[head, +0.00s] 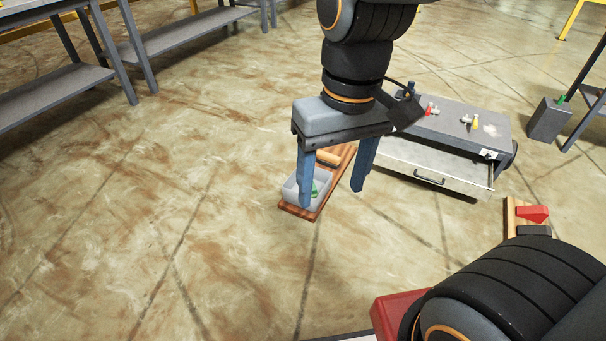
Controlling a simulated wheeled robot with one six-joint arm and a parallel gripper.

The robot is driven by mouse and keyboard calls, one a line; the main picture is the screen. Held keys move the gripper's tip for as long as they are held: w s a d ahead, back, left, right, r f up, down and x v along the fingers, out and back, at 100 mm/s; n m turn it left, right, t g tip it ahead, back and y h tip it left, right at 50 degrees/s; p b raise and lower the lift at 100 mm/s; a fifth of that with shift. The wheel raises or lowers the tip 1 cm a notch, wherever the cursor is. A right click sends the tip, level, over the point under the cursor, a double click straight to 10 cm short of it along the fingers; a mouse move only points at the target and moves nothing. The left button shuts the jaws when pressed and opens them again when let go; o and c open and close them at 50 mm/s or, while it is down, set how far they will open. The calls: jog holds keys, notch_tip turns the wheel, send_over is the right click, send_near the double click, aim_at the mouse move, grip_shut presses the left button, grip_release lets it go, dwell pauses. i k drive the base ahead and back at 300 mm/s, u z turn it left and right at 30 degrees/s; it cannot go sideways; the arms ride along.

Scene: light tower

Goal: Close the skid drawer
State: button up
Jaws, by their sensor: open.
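The skid drawer (433,168) is a light grey drawer with a dark bar handle (429,181) on its front. It is pulled partway out of a low grey cabinet (495,122) on the floor, at the right of the head view. My gripper (332,196) hangs to the left of the drawer, its two blue fingers spread apart with nothing held between them. It is apart from the handle in the picture. My wrist hides the cabinet's left end.
A wooden board (328,197) with a pale bin (292,190) lies behind the fingers. Small red and yellow items stand on the cabinet. A wooden piece with a red block (532,213) lies at the right. Grey benches (190,30) stand at the upper left. The left floor is clear.

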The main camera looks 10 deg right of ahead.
aim_at(466, 172)
jog(key=z, duration=0.8)
jog(key=i, duration=0.85)
jog(key=z, duration=0.35)
